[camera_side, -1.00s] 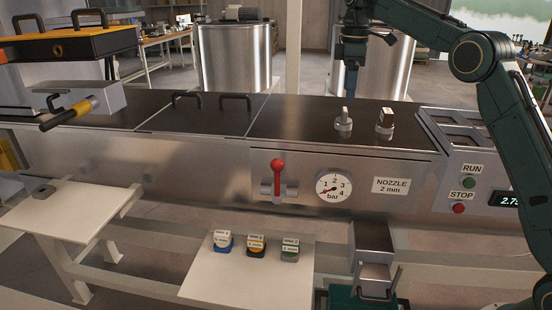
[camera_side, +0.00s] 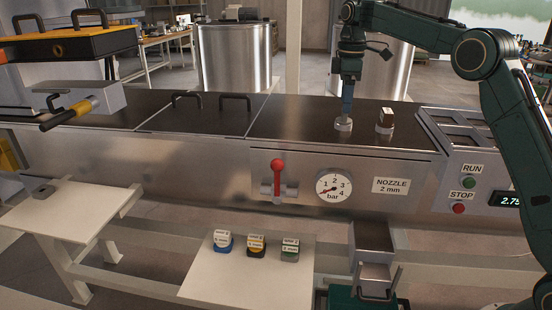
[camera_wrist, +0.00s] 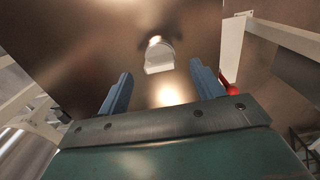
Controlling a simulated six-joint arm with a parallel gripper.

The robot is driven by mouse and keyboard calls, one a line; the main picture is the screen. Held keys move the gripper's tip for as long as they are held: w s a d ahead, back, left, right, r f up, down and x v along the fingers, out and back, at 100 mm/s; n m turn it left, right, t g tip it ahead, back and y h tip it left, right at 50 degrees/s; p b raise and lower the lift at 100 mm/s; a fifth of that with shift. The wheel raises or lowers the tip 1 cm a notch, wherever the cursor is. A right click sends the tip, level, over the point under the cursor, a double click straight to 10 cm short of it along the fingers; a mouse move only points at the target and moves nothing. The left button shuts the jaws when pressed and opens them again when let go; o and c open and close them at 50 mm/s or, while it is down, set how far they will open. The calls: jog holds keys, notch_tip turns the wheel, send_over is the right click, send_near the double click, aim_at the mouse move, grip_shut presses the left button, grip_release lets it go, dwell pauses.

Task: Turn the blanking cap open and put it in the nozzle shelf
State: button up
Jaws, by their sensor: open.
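A round metal cap with an upright grip (camera_side: 343,126), which looks like the blanking cap, sits on the dark machine top. My gripper (camera_side: 346,110) points down at it from directly above and hides its upper part. In the wrist view the cap (camera_wrist: 159,57) shows pale, ahead of and between the two blue fingers of my open gripper (camera_wrist: 160,70). A pale shelf (camera_side: 235,287), which looks like the nozzle shelf, stands low in front and carries blue, yellow and green labelled nozzle pieces (camera_side: 256,248).
A second fitting with a brown block (camera_side: 385,120) stands close to the right of the cap. A red-handled lever (camera_side: 278,168) and a pressure gauge (camera_side: 333,187) are on the front panel. A left side shelf (camera_side: 85,208) holds a small grey piece.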

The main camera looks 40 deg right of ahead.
jog(key=shift+f, duration=2.05)
jog(key=shift+c, duration=0.5)
jog(key=c, duration=0.9)
jog(key=o, duration=1)
jog(key=shift+r, duration=0.15)
jog(key=shift+r, duration=3.6)
